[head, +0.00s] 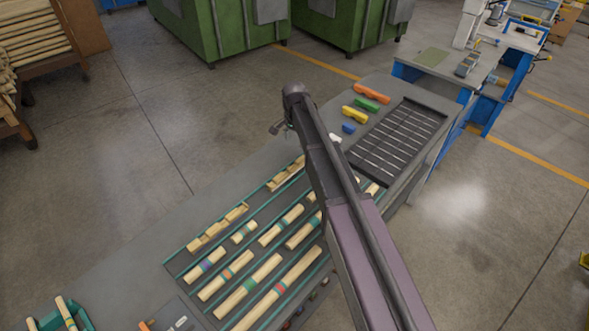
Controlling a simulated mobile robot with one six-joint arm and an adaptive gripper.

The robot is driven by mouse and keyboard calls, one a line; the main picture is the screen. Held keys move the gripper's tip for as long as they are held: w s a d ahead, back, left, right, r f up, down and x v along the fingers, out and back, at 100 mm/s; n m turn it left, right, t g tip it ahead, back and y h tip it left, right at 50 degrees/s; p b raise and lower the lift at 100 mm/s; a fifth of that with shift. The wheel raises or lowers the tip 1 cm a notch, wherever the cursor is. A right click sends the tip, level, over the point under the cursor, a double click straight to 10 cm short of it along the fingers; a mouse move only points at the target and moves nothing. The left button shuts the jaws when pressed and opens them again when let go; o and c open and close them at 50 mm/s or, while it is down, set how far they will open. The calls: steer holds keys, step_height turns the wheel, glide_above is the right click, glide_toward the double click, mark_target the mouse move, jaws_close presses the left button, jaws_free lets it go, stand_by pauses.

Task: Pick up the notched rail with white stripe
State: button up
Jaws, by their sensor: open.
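A notched pale-wood rail (217,228) lies in the upper-left row of the green-edged rack on the long grey table. Another notched pale piece (284,176) lies farther along that row, partly behind my arm. I cannot make out a white stripe on either. My arm hides part of the rack.
Several colour-banded turned pieces (248,286) fill the rack. Orange (372,93), yellow (355,114) and blue (348,129) blocks lie beside a dark slotted tray (437,110). A green bin (78,316) holds sticks at lower left. The grey table strip left of the rack is clear.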

steer(key=b, duration=0.8)
glide_above(294, 168)
steer(key=shift+w+f, duration=0.15)
steer(key=shift+f, duration=4.1)
steer(key=shift+f+b, duration=2.6)
steer(key=shift+b, duration=0.1)
jaws_close()
